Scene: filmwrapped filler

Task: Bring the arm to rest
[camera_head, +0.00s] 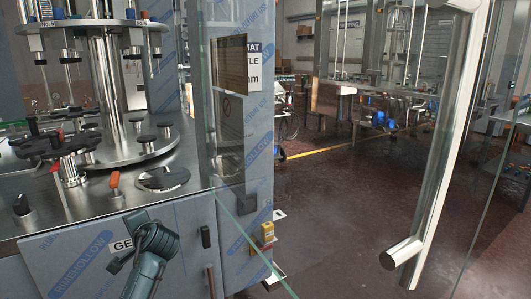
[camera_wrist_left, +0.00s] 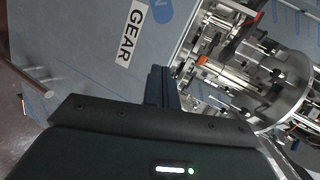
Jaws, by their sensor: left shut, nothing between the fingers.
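My left arm (camera_head: 152,245) rises from the bottom edge in the head view, in front of the machine's lower panel. It is bent at the top, and I cannot clearly make out its gripper there. In the left wrist view my left gripper (camera_wrist_left: 160,86) shows as dark fingers that are shut and empty. A blue-grey panel with a white "GEAR" label (camera_wrist_left: 131,36) is behind them. My right arm and gripper are not in view.
The filling machine's metal worktop (camera_head: 110,200) stands at the left, with a round star wheel plate (camera_head: 130,155) and black knobs. A glass door with a long steel handle (camera_head: 440,140) stands at the right. Dark red floor (camera_head: 350,210) lies open between them.

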